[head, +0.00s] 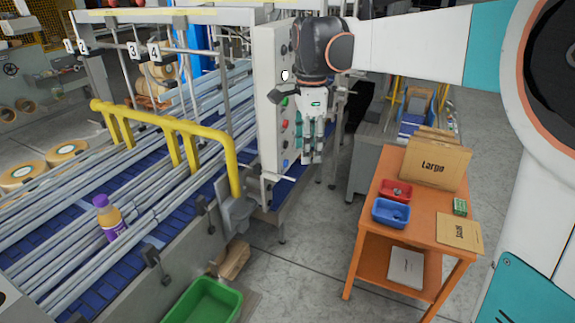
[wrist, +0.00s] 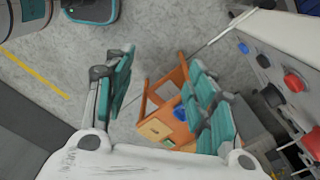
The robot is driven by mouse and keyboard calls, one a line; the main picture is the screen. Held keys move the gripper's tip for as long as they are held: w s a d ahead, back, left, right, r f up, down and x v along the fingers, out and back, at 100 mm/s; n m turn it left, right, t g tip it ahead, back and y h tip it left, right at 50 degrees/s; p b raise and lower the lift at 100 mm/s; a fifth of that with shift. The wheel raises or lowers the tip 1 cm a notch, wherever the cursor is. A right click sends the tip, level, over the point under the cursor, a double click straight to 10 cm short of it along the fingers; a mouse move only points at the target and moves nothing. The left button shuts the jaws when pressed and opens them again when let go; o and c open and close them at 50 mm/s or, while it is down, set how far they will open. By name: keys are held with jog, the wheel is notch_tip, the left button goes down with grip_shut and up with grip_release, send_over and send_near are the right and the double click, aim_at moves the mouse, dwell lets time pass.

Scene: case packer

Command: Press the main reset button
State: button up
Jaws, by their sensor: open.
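A pale grey control panel (head: 268,90) stands upright beside the conveyor in the head view. Its face carries a column of buttons, including a green one (head: 284,101) and a blue one (head: 285,163). In the wrist view the panel is at the right, with a blue button (wrist: 244,48), a red button (wrist: 293,82), a larger red one (wrist: 312,147) and black knobs. No label is readable, so I cannot tell which is the main reset button. My gripper (head: 313,157) points down, open and empty, just right of the panel face, and partly hides it. Its teal fingers (wrist: 163,72) also show apart in the wrist view.
An orange table (head: 365,238) with cardboard boxes and red and blue bins stands to the right. A green crate (head: 203,303) is on the floor. Floor between panel and table is clear.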

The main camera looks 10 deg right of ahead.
grip_shut()
dwell(1.1)
